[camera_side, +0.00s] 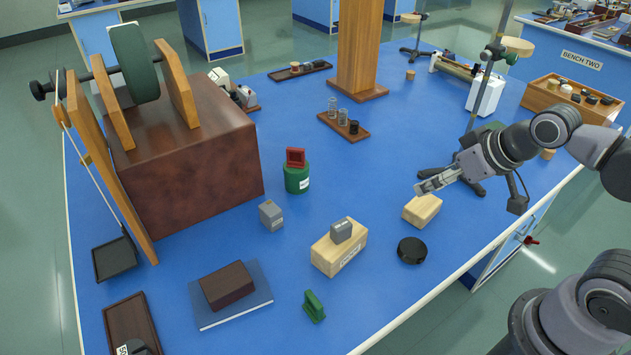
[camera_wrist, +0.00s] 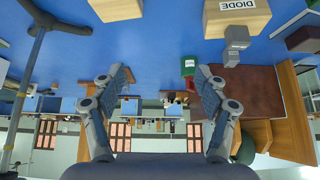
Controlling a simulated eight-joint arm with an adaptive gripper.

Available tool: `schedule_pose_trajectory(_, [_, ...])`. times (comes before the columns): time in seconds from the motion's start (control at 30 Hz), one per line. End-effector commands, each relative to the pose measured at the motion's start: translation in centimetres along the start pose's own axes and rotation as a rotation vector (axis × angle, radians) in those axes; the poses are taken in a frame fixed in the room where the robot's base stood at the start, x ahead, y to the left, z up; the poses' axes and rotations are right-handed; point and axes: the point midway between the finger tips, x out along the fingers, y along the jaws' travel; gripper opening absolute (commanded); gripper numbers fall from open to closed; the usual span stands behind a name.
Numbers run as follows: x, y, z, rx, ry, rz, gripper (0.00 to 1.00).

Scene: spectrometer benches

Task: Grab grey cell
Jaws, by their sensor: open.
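Two grey blocks are in view, and I cannot tell which one the task calls the grey cell. One grey block (camera_side: 271,215) stands on the blue table; the other grey block (camera_side: 341,231) sits on a pale wooden block labelled DIODE (camera_side: 340,254). In the upside-down wrist view, a darker grey block (camera_wrist: 236,33) is against the DIODE block (camera_wrist: 237,15), and a lighter grey one (camera_wrist: 231,57) shows just below. My gripper (camera_side: 422,188) is open and empty, raised near a plain wooden block (camera_side: 421,211), to the right of both grey blocks. Its two fingers (camera_wrist: 162,74) are apart in the wrist view.
A green jar with a red block on top (camera_side: 297,178) stands behind the grey blocks. A black disc (camera_side: 411,250) and a green piece (camera_side: 314,306) are in front. A large brown box (camera_side: 190,165) fills the left. Clear blue table lies between the jar and DIODE block.

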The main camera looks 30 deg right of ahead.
Motion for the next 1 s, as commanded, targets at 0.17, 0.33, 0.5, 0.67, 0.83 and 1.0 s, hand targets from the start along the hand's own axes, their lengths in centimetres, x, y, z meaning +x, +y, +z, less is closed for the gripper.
schedule_pose_trajectory(0.17, [-0.2, -0.6, -1.5, 0.057, -0.024, -0.01, 0.74])
schedule_pose_trajectory(0.33, [-0.1, -2.2, -5.3, 0.216, -0.095, -0.022, 0.74])
schedule_pose_trajectory(0.5, [0.9, -4.4, -9.1, 0.398, -0.179, -0.015, 0.74])
schedule_pose_trajectory(0.67, [2.5, -6.7, -12.3, 0.565, -0.255, 0.012, 0.74])
schedule_pose_trajectory(0.83, [5.0, -9.7, -15.1, 0.739, -0.331, 0.06, 0.74])
schedule_pose_trajectory(1.0, [8.0, -12.9, -17.1, 0.908, -0.399, 0.13, 0.74])
